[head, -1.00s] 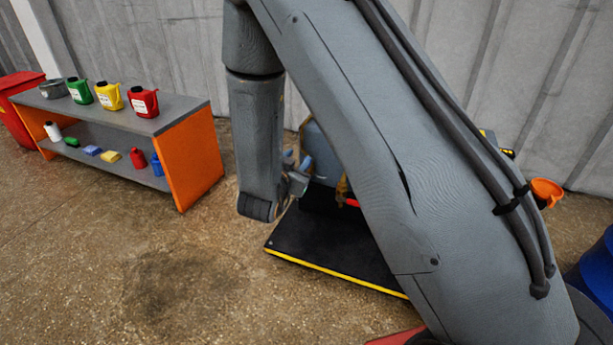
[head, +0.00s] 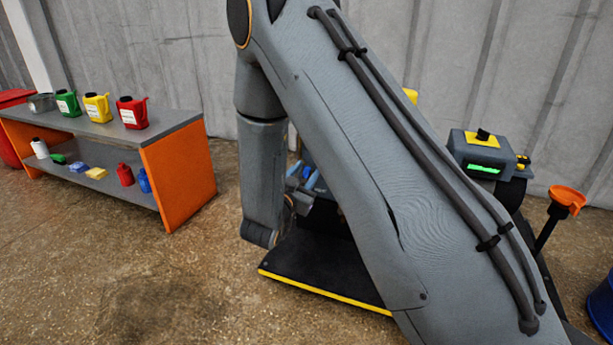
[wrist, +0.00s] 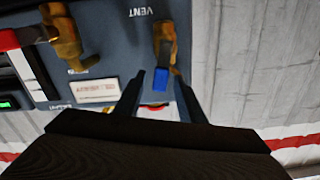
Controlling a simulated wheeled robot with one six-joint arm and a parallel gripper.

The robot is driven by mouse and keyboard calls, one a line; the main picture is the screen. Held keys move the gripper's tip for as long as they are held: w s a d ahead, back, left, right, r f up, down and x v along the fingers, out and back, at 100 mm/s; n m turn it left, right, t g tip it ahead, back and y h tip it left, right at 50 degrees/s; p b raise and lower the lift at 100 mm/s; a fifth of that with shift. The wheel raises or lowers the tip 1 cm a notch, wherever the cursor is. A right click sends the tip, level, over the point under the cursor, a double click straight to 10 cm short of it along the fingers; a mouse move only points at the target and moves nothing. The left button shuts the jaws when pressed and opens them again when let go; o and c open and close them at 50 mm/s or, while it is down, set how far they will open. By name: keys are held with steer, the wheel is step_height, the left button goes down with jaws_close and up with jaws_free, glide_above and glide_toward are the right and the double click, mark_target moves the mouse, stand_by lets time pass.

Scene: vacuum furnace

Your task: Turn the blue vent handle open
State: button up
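In the wrist view the blue vent handle (wrist: 161,78) hangs down from a brass valve (wrist: 165,42) beside the word VENT on a dark grey-blue panel (wrist: 110,45). My gripper (wrist: 160,82) is open, with one finger on each side of the blue handle's end. I cannot tell whether either finger touches it. In the head view my arm hides most of the panel. Small blue parts show near my wrist, but I cannot tell whether they are the handle or my fingers.
A second brass valve (wrist: 63,35) with a red handle (wrist: 22,39) is left of the vent valve. In the head view, a unit with a green display (head: 484,168) and an orange funnel (head: 567,197) stand right of my arm. An orange-sided shelf (head: 180,175) stands left; floor before it is clear.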

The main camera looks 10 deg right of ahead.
steer(key=shift+w+d, duration=0.35)
steer(key=shift+w, duration=0.1)
jaws_close()
steer(key=p, duration=0.1)
steer(key=n+p, duration=0.1)
steer(key=p, duration=0.1)
steer(key=shift+w+a+r+n, duration=0.15)
steer(key=shift+a+r+n, duration=0.1)
steer(key=shift+a+n, duration=0.1)
steer(key=shift+w+a+f+n+p, duration=0.1)
steer(key=shift+w+a+n+p, duration=0.1)
steer(key=shift+n+p, duration=0.6)
